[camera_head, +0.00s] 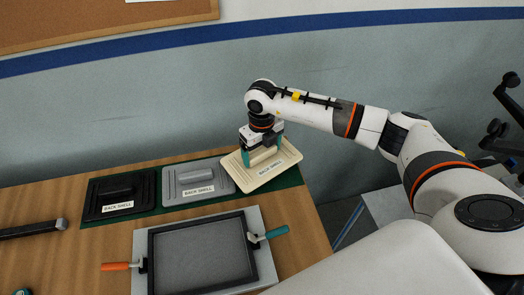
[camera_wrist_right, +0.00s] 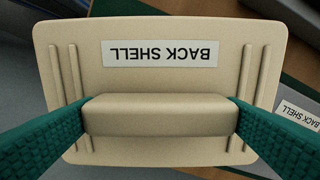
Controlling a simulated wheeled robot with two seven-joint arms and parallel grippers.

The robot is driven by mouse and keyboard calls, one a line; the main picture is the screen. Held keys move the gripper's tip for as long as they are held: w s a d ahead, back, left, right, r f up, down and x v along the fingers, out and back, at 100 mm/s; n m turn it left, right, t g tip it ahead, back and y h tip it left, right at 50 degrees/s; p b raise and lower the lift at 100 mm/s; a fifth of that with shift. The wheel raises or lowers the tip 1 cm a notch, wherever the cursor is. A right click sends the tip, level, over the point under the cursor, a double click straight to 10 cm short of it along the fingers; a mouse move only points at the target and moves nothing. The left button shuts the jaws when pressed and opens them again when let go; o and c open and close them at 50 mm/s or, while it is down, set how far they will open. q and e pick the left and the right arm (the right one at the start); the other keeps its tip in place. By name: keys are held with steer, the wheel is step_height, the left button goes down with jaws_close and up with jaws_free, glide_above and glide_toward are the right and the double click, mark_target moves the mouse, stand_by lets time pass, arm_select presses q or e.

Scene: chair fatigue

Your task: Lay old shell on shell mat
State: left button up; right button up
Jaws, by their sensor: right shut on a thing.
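A beige back shell (camera_head: 262,170) with a "BACK SHELL" label sits at the right end of the green mat (camera_head: 146,220), slightly rotated. My right gripper (camera_head: 263,157) is shut on its raised grip bar. The bar (camera_wrist_right: 160,115) fills the space between the teal fingers in the right wrist view. Whether the beige shell touches the mat I cannot tell. A black back shell (camera_head: 120,194) and a grey back shell (camera_head: 197,182) lie on the mat to its left. My left gripper is not in view.
A black-framed grey panel (camera_head: 203,252) on a light plate lies in front of the mat, with an orange-handled clamp (camera_head: 117,266) and a teal-handled clamp (camera_head: 272,233). A black bar (camera_head: 32,229) lies at the left. A wall stands behind the table.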

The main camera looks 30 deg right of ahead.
steer(key=shift+a+f, duration=0.1)
steer(key=shift+f, duration=0.7)
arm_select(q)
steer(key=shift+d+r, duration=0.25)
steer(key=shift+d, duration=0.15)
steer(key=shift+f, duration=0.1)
arm_select(e)
steer(key=shift+f, duration=0.1)
arm_select(q)
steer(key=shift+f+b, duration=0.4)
steer(key=shift+b, duration=0.05)
arm_select(e)
steer(key=shift+f, duration=0.45)
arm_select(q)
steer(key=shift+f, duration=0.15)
arm_select(e)
steer(key=shift+f, duration=0.1)
steer(key=o, duration=0.8)
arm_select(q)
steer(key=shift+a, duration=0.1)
